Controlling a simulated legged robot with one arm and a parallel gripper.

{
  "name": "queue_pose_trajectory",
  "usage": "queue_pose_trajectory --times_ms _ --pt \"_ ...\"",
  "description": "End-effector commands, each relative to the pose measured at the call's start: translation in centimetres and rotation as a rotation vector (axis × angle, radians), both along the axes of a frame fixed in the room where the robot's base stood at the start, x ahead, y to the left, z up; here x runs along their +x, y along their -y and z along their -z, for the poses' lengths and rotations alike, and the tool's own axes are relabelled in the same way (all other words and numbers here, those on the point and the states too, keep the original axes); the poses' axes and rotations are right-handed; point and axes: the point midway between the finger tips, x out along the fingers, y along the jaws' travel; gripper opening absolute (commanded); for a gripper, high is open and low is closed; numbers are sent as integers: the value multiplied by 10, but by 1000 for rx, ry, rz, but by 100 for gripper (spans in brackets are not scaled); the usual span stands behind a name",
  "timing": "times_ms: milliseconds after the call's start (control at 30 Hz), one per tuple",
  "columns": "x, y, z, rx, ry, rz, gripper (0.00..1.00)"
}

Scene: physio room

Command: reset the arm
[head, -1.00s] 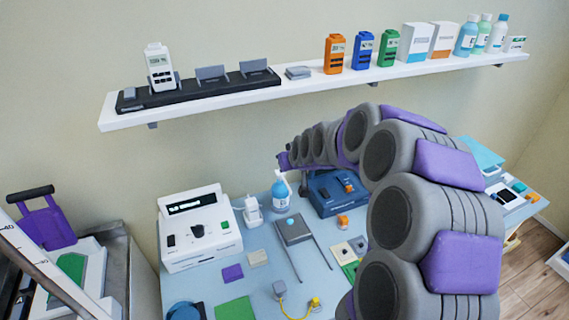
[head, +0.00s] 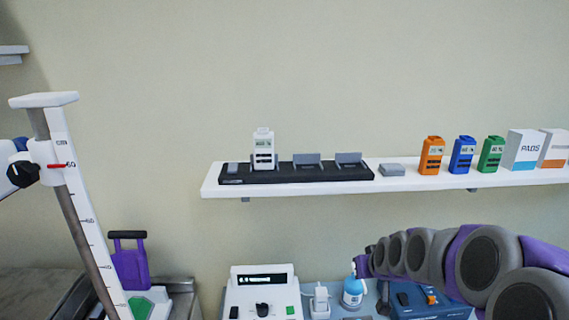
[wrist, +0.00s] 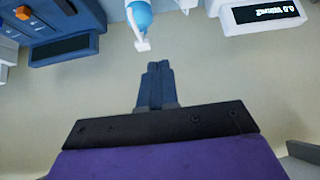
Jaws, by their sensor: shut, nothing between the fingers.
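My arm reaches in from the lower right of the head view, its grey and purple links curving leftward. Its purple end with my gripper (head: 362,266) is at the left tip, below the wall shelf and beside the blue pump bottle. In the wrist view my gripper (wrist: 157,68) points up the picture, its dark fingers together with nothing between them. The blue bottle (wrist: 141,17) with its white nozzle is just above the fingertips there, and the picture looks upside down. I cannot tell whether the gripper touches it.
A white wall shelf (head: 430,182) holds a black charging dock (head: 330,174) with a white device (head: 263,150), and orange, blue and green devices. Below stand a white console (head: 262,296) and a blue unit (head: 430,303). A ruled white post (head: 82,205) stands left. The wall above is bare.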

Motion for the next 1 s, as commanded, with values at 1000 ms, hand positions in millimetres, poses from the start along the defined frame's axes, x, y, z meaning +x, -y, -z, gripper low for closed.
queue_pose_trajectory --times_ms 1000 --pt "-381 -98 9 -35 -850 22 0"
